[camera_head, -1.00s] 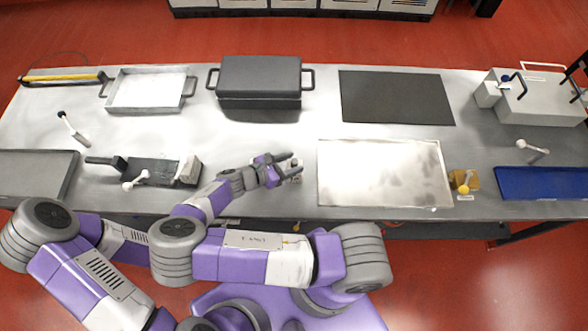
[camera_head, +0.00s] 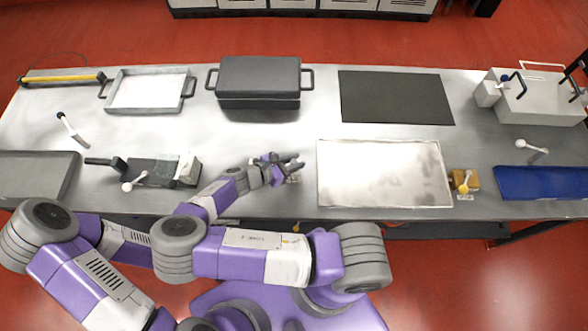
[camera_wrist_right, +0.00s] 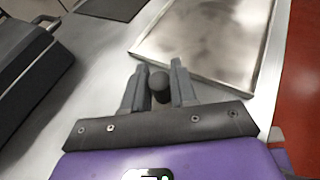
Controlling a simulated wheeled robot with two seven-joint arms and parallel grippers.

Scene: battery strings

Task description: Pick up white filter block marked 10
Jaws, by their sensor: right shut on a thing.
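My right gripper (camera_head: 291,163) is over the front middle of the steel table, left of the pale tray. In the right wrist view its two fingers (camera_wrist_right: 160,88) are shut on a dark round knob (camera_wrist_right: 159,82) between them. My left gripper is not in view.
The pale metal tray (camera_head: 383,147) lies close to the right of the gripper. A dark lidded box (camera_head: 259,77) stands behind it. A grey block with a white end (camera_head: 187,171) lies to the left. A yellow-knobbed block (camera_head: 461,180) sits right of the tray.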

